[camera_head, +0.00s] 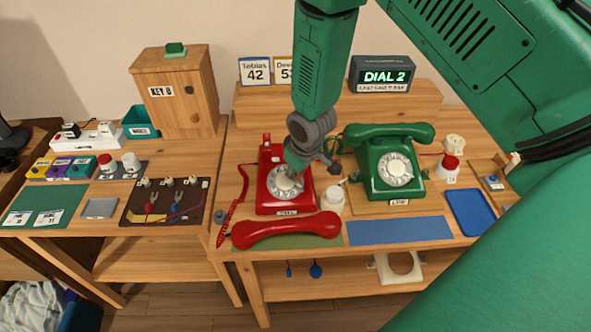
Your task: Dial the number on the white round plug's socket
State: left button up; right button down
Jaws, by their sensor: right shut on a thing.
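The red dial phone (270,190) stands mid-table, its white dial (286,184) facing up. Its red handset (287,230) lies off the cradle on a green mat in front. The green dial phone (388,172) stands to its right, with its handset on top and a white dial (396,170). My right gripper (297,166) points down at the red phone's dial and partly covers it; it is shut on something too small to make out. A white power strip (97,137) with plugs is at the left; I cannot tell which plug is round or read a number there. My left gripper is not in view.
A display (381,76) reads "DIAL 2". Cards (256,71) with names and numbers stand on the back shelf. A wooden key box (176,92) stands left. A white round jar (333,199) sits between the phones. A blue mat (398,231) lies bare in front.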

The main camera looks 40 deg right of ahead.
jog(key=shift+s+a+f, duration=0.25)
jog(key=shift+s+a, duration=0.1)
jog(key=shift+s, duration=0.05)
jog(key=shift+p+v, duration=0.85)
jog(key=shift+v, duration=0.1)
jog(key=shift+a, duration=0.1)
jog(key=a+p+v, duration=0.1)
jog(key=p+v, duration=0.5)
jog(key=v, duration=0.1)
jog(key=shift+s+f, duration=0.15)
jog(key=shift+s, duration=0.1)
jog(key=shift+a, duration=0.15)
jog(key=shift+f, duration=0.1)
dwell(1.3)
